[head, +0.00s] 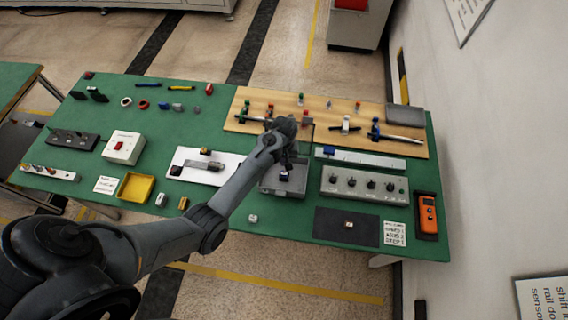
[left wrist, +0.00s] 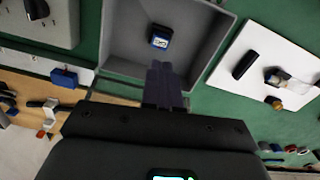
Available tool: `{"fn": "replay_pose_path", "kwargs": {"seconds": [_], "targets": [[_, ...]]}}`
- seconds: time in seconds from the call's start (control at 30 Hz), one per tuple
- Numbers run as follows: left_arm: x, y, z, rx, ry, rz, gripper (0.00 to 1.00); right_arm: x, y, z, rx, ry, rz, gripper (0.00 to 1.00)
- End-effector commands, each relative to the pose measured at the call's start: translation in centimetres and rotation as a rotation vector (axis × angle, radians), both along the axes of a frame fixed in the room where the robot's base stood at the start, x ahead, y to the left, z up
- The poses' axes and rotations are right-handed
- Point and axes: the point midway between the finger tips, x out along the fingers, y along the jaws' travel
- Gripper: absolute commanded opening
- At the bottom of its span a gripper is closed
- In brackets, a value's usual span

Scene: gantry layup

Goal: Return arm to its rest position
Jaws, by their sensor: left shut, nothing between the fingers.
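My left arm reaches across the green table, and its gripper (head: 288,160) hangs over a grey open bin (head: 283,189). In the left wrist view the two fingers (left wrist: 163,72) are together with nothing between them. A small dark blue block with a white label (left wrist: 160,37) lies inside the bin (left wrist: 205,45), just beyond the fingertips and apart from them. The arm hides part of the bin in the head view. My right gripper is not in view.
A wooden board (head: 345,118) with tools and clamps lies behind. A grey knob panel (head: 364,186) and an orange meter (head: 428,215) are to the right. A white plate (head: 222,174) with parts lies left of the bin. A yellow tray (head: 134,187) is further left.

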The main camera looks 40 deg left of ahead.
Motion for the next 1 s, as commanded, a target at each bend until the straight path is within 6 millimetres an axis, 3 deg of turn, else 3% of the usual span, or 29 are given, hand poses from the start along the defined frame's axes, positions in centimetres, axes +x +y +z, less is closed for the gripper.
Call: {"fn": "replay_pose_path", "kwargs": {"seconds": [0.3,0.47,0.57,0.67,0.77,0.83,0.9,1.0], "targets": [[0.0,0.0,4.5,0.001,-0.001,0.002,0.0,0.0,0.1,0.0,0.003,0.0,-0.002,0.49],[-0.2,0.0,5.2,0.0,0.005,0.001,0.0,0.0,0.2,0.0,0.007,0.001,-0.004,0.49],[-1.4,0.0,4.6,0.0,0.028,0.001,0.0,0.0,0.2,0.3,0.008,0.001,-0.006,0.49],[-4.0,0.1,2.8,0.002,0.081,0.001,0.0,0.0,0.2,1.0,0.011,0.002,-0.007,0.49],[-8.6,0.1,0.3,0.012,0.161,-0.01,0.0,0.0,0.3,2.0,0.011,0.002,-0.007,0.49],[-12.8,-0.1,-0.7,0.028,0.207,-0.03,0.0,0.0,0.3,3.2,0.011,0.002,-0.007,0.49],[-16.8,-0.6,-0.6,0.048,0.229,-0.062,0.0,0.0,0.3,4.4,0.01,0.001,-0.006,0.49],[-21.8,-1.8,1.0,0.069,0.22,-0.145,0.0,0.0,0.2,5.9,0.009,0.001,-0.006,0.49]]}}
